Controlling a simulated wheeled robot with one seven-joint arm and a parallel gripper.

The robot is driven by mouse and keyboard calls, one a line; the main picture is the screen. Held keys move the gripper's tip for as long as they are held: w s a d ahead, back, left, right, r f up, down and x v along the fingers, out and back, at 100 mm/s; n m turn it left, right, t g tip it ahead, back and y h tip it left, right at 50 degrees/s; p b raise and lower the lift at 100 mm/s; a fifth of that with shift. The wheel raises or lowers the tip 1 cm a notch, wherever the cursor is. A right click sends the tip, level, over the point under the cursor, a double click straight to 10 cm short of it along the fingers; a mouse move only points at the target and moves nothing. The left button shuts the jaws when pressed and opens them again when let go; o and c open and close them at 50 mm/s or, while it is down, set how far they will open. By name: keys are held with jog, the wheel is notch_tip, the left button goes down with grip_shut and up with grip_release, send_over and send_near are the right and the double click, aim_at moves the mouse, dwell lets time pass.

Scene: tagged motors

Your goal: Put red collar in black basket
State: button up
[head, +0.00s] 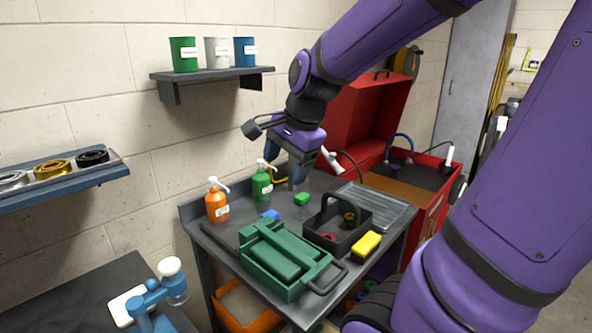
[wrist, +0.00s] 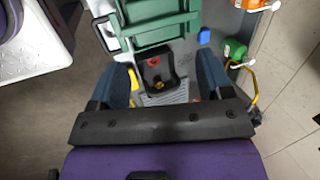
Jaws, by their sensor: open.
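The black basket (head: 312,236) stands on the grey workbench, its handle arched over it. A small red piece, seemingly the red collar (head: 330,237), lies inside the basket at the near left; it also shows in the wrist view (wrist: 154,62). A brass-brown piece (head: 349,218) sits in the basket's other part, and shows in the wrist view (wrist: 158,85). My gripper (head: 298,182) is open and empty, held above the back of the bench, behind the basket. In the wrist view its two blue fingers stand wide apart, with the basket well beyond them.
A green toolbox (head: 275,262) stands left of the basket, a yellow block (head: 366,244) to its right. A red chest (head: 365,115) stands open behind.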

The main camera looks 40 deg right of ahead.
jog(key=s+a+r+n, duration=0.2)
jog(key=s+a+n, duration=0.2)
jog(key=n, duration=0.4)
jog(key=s+a+r+n+t+h, duration=0.1)
jog(key=s+a+r+n, duration=0.1)
jog(key=s+n, duration=0.5)
jog(key=shift+a+r+n, duration=0.2)
jog(key=shift+a+n, duration=0.6)
jog(key=shift+a, duration=0.05)
